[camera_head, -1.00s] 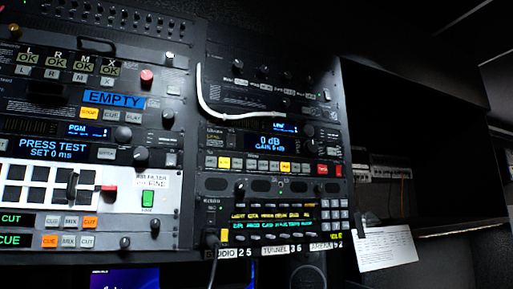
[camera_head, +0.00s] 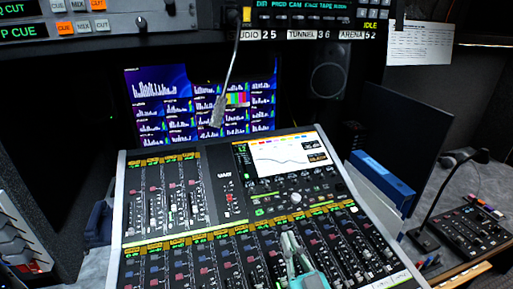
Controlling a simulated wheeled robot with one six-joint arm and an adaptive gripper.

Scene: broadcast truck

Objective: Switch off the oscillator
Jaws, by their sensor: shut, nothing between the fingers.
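I cannot make out any control labelled as the oscillator. A mixing console (camera_head: 220,225) with rows of faders, small buttons and a lit screen (camera_head: 290,152) fills the lower middle of the view. My gripper (camera_head: 289,240) shows over the lower part of the console, right of its middle, with a grey end and a teal part below. It is shut and empty. It covers some of the faders and buttons beneath it. I cannot tell whether it touches the console.
Rack units (camera_head: 90,22) hang above. A monitor with level graphs (camera_head: 165,105) stands behind the console, with a gooseneck microphone (camera_head: 222,100) before it. At right are a dark panel (camera_head: 405,140), blue binder (camera_head: 383,180), and small control panel with gooseneck (camera_head: 470,230).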

